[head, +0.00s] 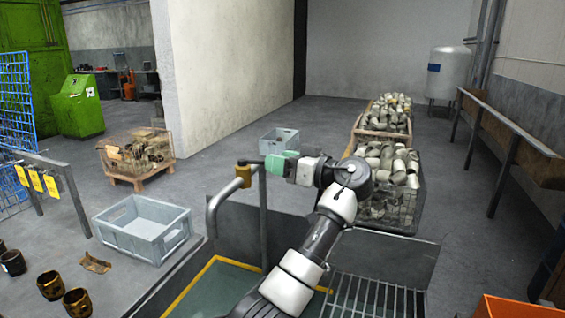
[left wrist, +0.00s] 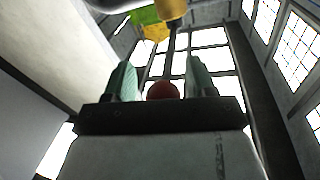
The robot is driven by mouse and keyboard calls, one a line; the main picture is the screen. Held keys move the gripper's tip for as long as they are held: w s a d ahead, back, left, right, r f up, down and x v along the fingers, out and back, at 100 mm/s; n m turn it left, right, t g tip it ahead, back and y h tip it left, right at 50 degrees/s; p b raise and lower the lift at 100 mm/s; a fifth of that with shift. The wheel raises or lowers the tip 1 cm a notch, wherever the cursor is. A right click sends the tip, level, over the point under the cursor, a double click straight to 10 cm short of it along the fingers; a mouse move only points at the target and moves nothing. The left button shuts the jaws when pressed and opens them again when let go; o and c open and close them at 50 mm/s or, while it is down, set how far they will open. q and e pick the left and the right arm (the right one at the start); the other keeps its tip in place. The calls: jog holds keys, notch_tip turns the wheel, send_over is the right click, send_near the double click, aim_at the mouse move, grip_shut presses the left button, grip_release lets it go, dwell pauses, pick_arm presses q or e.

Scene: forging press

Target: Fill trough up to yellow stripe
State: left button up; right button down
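The trough (head: 166,297) is the dark tank at the bottom of the head view, partly hidden by my left arm. A yellow stripe (head: 190,288) runs around its inside, with a greenish surface below it. I cannot tell whether that is water or the bottom. A grey pipe (head: 212,213) bends up over the rim beside a brass tap (head: 243,176) with a dark lever. My left gripper (head: 272,163) is at the lever's right end. In the left wrist view its teal fingers stand apart, with a red knob (left wrist: 162,90) between them and gaps visible beside it. My right gripper is not in view.
A grey crate (head: 145,228) stands on the floor left of the trough. Crates of metal parts (head: 385,180) stand behind my arm. A metal grate (head: 370,297) lies right of the trough. Several dark cups (head: 50,285) are at the lower left.

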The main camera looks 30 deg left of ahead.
pick_arm(q)
jog(key=shift+d, duration=0.1)
jog(key=d+b, duration=0.3)
jog(key=d, duration=0.7)
jog(key=shift+d, duration=0.3)
